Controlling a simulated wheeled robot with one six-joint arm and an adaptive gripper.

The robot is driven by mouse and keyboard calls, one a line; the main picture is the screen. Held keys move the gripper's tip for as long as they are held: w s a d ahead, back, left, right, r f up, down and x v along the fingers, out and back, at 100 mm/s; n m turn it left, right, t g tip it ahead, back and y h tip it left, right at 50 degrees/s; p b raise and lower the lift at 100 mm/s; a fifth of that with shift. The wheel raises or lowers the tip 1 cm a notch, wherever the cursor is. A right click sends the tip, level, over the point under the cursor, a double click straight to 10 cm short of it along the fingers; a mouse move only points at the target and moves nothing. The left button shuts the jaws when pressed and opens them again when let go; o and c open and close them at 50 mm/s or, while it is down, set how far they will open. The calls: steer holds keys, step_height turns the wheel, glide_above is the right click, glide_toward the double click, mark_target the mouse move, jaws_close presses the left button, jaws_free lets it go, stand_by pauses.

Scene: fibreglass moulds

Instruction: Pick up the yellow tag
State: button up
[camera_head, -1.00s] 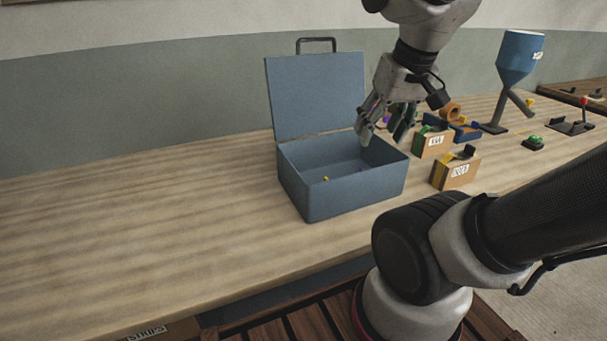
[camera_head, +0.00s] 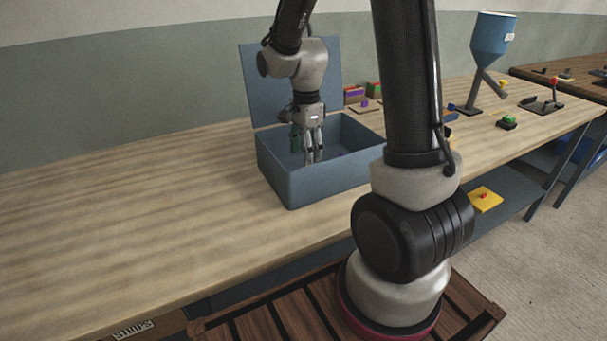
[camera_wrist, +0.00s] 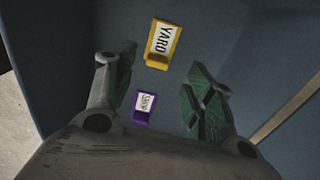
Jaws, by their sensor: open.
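The yellow tag (camera_wrist: 163,43) lies on the floor of the blue-grey box (camera_head: 290,190). It has a white label with dark letters and a small yellow lug at its lower edge in the wrist view. A purple tag (camera_wrist: 145,107) with a white label lies near it, closer to the gripper's base in that view. My gripper (camera_wrist: 155,82) is open and empty, its fingers either side of the tags' line. The yellow tag sits beyond the fingertips in the picture. In the head view my gripper (camera_head: 309,157) points down inside the box. I cannot make out the yellow tag there.
The box's lid (camera_head: 258,85) stands open at the back. The box walls surround my gripper. A blue hopper (camera_head: 489,45), a green button (camera_head: 507,121) and a red-knobbed lever (camera_head: 552,88) stand to the right. The bench (camera_head: 120,190) is clear on the left.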

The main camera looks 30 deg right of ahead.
step_height(320, 180, down, 5)
steer(key=shift+s+r, duration=0.1)
steer(key=shift+c, duration=0.4)
steer(key=c, duration=0.7)
steer(key=shift+r, duration=0.1)
steer(key=shift+c, duration=0.2)
